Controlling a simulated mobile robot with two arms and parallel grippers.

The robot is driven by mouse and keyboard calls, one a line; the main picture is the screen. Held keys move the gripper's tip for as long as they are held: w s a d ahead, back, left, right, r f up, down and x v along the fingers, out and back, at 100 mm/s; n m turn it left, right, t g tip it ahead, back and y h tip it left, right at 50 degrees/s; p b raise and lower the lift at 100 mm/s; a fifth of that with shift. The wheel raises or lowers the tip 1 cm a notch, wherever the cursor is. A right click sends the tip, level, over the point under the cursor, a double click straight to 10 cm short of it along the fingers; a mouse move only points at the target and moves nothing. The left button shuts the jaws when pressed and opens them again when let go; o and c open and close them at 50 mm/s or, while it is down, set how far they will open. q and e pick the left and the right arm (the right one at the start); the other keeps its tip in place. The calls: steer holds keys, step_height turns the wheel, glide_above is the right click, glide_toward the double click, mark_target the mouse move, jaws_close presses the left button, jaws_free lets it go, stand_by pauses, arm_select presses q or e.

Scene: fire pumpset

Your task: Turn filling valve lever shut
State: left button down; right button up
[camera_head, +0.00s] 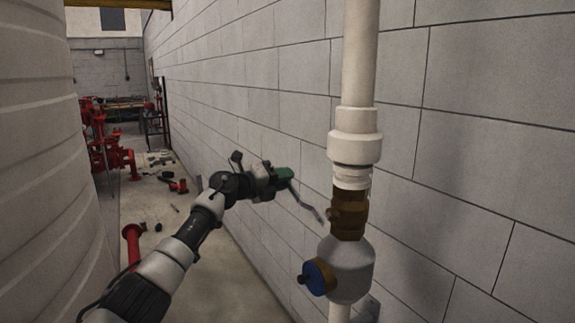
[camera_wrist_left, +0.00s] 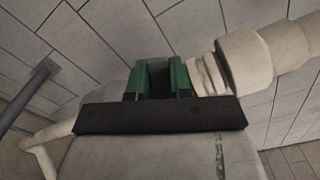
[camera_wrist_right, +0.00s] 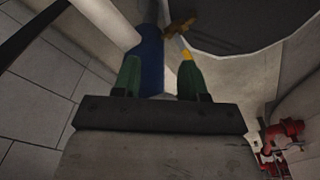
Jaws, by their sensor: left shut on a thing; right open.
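The filling valve has a brass body (camera_head: 348,213) on a white vertical pipe (camera_head: 360,50). A thin, bent grey lever (camera_head: 306,201) reaches from beside the brass body up and left to my left gripper (camera_head: 284,178). My left gripper is shut on the lever's outer end, left of the pipe. In the left wrist view its green fingers (camera_wrist_left: 158,80) stand close together beside the pipe collar, with the lever hardly visible between them. My right gripper (camera_wrist_right: 159,78) is open in the right wrist view and is out of the head view.
Below the valve is a grey fitting (camera_head: 350,266) with a blue round cap (camera_head: 318,276). A block wall (camera_head: 470,90) runs close behind the pipe. A large ribbed tank (camera_head: 40,130) stands left. Red pump parts (camera_head: 115,158) and loose items lie along the aisle.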

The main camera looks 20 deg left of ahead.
arm_select(q)
step_height(320, 180, down, 6)
steer(key=n, duration=0.5)
steer(key=shift+w+a+p, duration=0.35)
steer(key=shift+w+a, duration=0.05)
steer(key=shift+a, duration=0.05)
steer(key=shift+f, duration=0.1)
steer(key=c, duration=1)
jaws_free()
steer(key=shift+c, duration=0.2)
steer(key=b+v, duration=0.3)
steer(key=v, duration=0.8)
steer(key=shift+b, duration=0.35)
